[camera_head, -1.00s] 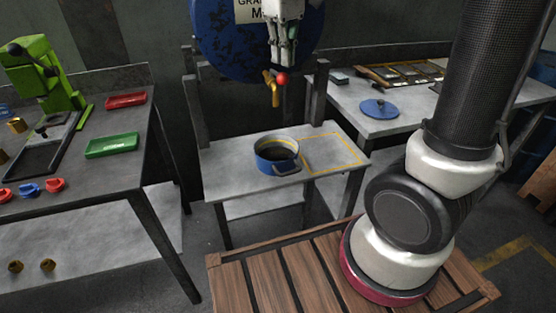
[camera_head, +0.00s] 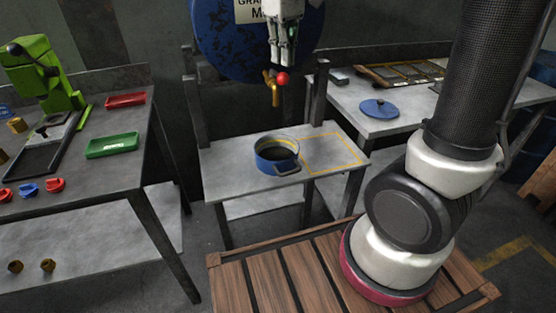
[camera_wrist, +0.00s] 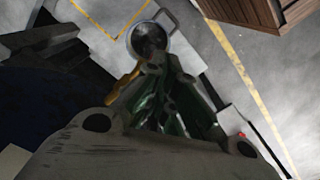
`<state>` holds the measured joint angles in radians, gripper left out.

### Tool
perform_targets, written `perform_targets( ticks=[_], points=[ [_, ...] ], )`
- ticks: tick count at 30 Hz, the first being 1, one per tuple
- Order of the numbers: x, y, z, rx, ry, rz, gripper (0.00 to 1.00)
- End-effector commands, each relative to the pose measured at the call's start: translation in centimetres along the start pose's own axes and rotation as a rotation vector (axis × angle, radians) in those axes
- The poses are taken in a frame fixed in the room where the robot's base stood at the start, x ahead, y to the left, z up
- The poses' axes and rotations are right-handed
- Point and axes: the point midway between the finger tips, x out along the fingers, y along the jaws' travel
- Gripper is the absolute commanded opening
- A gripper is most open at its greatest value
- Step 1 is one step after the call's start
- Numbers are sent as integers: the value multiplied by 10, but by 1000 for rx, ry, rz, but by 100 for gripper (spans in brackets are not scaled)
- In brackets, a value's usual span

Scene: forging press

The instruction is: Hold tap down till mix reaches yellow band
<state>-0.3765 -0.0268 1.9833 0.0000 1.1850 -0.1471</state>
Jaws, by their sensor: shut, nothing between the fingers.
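A blue drum (camera_head: 225,40) with a brass tap (camera_head: 275,95) is at the top of the head view. The tap has a red knob (camera_head: 283,79). My gripper (camera_head: 283,63) is shut and empty, pointing down just above the knob; I cannot tell whether it touches. A blue pot (camera_head: 268,163) stands on the small grey table below the tap. A yellow band (camera_head: 268,141) runs around its inner wall, and its inside below looks dark. The mix level and any stream are not clear. The wrist view shows the pot (camera_wrist: 150,40) beyond the fingers (camera_wrist: 158,72) and part of the tap (camera_wrist: 126,80).
A yellow-outlined square (camera_head: 331,154) on the small table (camera_head: 225,170) is empty, right of the pot. A blue lid (camera_head: 379,108) lies on the right bench. The left bench holds a green press (camera_head: 45,75), a red tray (camera_head: 126,100) and a green tray (camera_head: 112,145).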

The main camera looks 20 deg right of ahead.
Motion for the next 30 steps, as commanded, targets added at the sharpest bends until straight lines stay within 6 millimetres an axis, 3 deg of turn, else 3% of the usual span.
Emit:
perform_targets(
  ticks=[8, 30],
  points=[
    [1, 0, 0, 0, 0, 0, 0],
    [30, 0, 0, 0, -2, 0, 0]
  ],
)
